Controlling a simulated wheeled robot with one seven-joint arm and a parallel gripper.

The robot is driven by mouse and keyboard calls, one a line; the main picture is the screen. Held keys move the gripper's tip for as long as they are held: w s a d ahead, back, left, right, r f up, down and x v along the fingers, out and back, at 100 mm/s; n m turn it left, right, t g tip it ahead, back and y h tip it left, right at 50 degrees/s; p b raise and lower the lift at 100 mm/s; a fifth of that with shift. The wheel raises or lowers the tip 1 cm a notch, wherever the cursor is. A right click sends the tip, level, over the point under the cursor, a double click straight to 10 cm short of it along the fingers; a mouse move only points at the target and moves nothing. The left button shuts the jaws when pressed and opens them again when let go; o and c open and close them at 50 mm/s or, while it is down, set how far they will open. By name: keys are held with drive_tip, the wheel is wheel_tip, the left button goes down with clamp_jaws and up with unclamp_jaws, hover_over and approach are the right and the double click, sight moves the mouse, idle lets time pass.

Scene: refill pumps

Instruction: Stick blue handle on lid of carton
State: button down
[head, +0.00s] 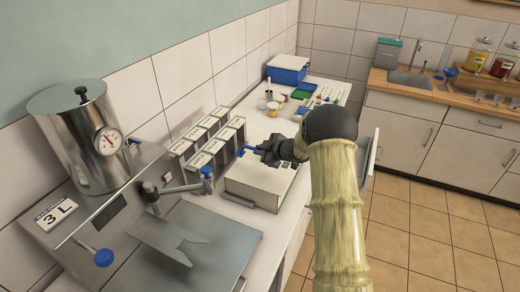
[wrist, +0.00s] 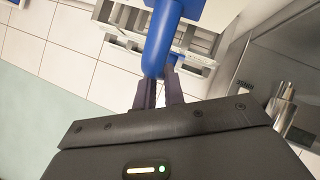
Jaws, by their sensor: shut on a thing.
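A pale carton (head: 255,193) with a light greenish lid (head: 268,174) stands on the white counter in the middle of the head view. My gripper (head: 264,151) is over the far part of the lid. It is shut on a blue handle (head: 247,150), whose free part sticks out to the left. In the wrist view the blue handle (wrist: 160,42) runs up from between the fingers (wrist: 160,92) to a wider blue end at the top edge. I cannot tell whether the handle touches the lid.
A steel tank with a dial (head: 92,135) and a metal pump unit (head: 180,245) stand at the left. Grey-white boxes (head: 208,142) line the wall behind the carton. A sink counter (head: 440,95) is at the right.

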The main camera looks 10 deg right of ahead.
wheel_tip(320, 180, down, 7)
drive_tip(key=b, duration=0.6)
drive_tip(key=shift+f+b, duration=0.1)
drive_tip(key=shift+b, duration=0.2)
drive_tip(key=shift+s+f, duration=0.1)
drive_tip(key=shift+f, duration=0.4)
idle(1.0)
drive_tip(key=c, duration=1.4)
unclamp_jaws()
drive_tip(key=b+v, duration=0.3)
drive_tip(key=v, duration=1.4)
drive_tip(key=shift+s+r, duration=0.15)
drive_tip(key=shift+r, duration=0.05)
